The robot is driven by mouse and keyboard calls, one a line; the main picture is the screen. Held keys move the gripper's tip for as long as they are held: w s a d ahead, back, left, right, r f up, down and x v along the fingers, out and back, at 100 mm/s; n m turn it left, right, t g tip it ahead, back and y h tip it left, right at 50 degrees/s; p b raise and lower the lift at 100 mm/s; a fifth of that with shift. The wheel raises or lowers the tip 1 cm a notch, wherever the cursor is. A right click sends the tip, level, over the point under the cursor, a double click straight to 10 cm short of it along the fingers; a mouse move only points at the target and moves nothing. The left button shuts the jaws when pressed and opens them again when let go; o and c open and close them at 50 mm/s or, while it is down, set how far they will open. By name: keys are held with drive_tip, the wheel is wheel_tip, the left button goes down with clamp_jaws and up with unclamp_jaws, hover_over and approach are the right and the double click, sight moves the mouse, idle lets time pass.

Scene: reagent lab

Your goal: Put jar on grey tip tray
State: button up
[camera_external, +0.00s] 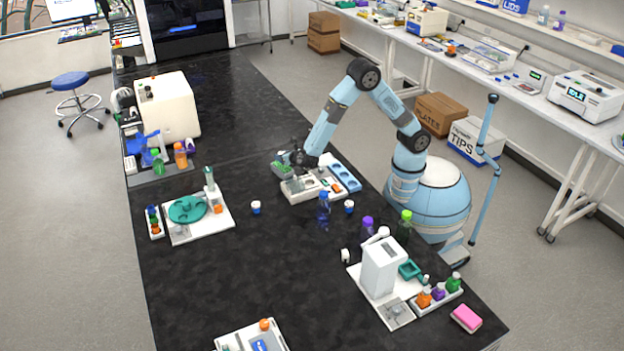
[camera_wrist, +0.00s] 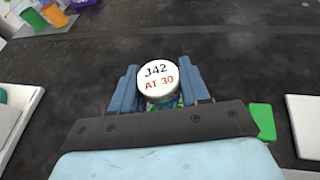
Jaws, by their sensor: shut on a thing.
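My gripper (camera_external: 290,160) is over the black bench, near the far left end of a pale tray. In the wrist view my gripper (camera_wrist: 160,88) has its blue fingers closed on either side of a jar (camera_wrist: 157,78). The jar has a round white lid marked "J42 AT 30"; its body is mostly hidden below the lid. A green block (camera_external: 283,169) shows beside the gripper, and a green piece (camera_wrist: 262,121) shows right of it in the wrist view. The pale grey-white tray (camera_external: 297,195) with compartments lies just below; I cannot tell for sure whether it is the grey tip tray.
A blue rack (camera_external: 343,175) adjoins the pale tray. A blue bottle (camera_external: 323,206) and small white-and-blue jars (camera_external: 256,208) stand nearby. A white board with a teal dish (camera_external: 187,209) lies to the left. The bench beyond the gripper is clear.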

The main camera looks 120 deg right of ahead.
drive_tip(key=shift+w+d+f, duration=0.1)
drive_tip(key=shift+w+f, duration=0.15)
drive_tip(key=shift+f, duration=0.1)
wheel_tip(320, 180, down, 3)
drive_tip(key=shift+r, duration=0.1)
drive_tip(key=o, duration=1)
drive_tip(key=shift+o, duration=0.2)
